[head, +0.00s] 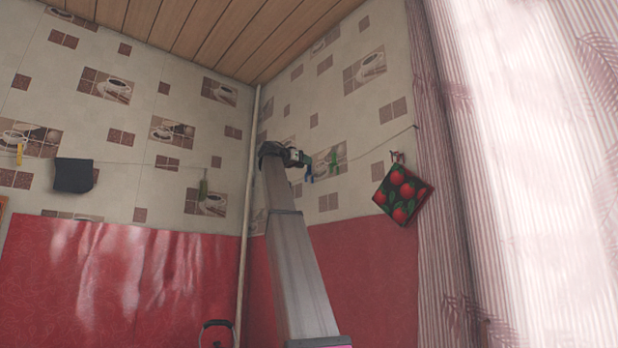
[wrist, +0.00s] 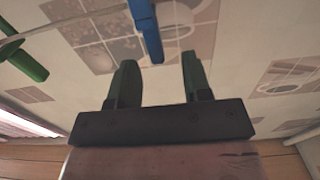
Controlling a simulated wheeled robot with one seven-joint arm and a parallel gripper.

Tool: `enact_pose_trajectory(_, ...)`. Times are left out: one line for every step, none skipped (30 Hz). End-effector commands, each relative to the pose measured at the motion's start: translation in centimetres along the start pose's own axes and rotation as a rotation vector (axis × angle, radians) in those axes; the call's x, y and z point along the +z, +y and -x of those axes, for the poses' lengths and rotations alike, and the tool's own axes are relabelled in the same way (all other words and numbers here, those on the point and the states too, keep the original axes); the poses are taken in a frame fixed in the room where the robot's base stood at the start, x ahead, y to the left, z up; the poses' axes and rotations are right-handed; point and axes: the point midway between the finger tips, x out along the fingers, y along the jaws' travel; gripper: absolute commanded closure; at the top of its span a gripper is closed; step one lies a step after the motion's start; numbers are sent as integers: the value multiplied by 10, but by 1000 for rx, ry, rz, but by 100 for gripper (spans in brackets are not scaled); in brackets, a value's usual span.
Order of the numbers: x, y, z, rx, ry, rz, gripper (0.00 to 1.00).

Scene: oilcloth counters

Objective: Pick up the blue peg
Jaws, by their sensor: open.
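The blue peg (wrist: 148,28) hangs on the line at the top of the wrist view, its lower end in the picture reaching between my two fingertips. My gripper (wrist: 159,58) is open, with one green finger on each side of that end and a gap to each; whether the peg is fully between them in depth I cannot tell. In the head view my gripper (head: 301,158) is raised at the line, and the blue peg (head: 309,174) shows small just beside it. A green peg (wrist: 24,61) is at the left of the wrist view, apart from my fingers.
The line (head: 371,150) runs along the tiled walls. A strawberry-patterned potholder (head: 402,194) hangs right of my gripper, near the striped curtain (head: 460,150). A dark cloth (head: 73,175) and a yellow peg (head: 19,154) hang at left. A pipe (head: 246,210) stands in the corner.

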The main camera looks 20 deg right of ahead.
Motion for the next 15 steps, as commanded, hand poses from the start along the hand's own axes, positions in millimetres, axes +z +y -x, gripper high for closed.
enact_pose_trajectory(0,0,-5,1,0,0,55)
enact_pose_trajectory(1,0,-8,1,-1,0,55)
enact_pose_trajectory(1,1,-13,2,-1,1,55)
enact_pose_trajectory(1,1,-18,3,-1,1,55)
enact_pose_trajectory(1,1,-22,3,0,1,55)
enact_pose_trajectory(2,2,-28,2,0,1,55)
enact_pose_trajectory(2,1,-32,2,0,1,55)
enact_pose_trajectory(2,1,-37,2,0,1,55)
enact_pose_trajectory(2,1,-42,2,0,1,55)
enact_pose_trajectory(2,1,-45,2,-1,1,55)
enact_pose_trajectory(2,1,-47,1,-1,1,55)
enact_pose_trajectory(2,2,-48,1,-1,0,55)
enact_pose_trajectory(2,2,-49,1,-1,0,55)
enact_pose_trajectory(2,2,-49,1,-1,0,55)
enact_pose_trajectory(2,2,-48,0,0,0,55)
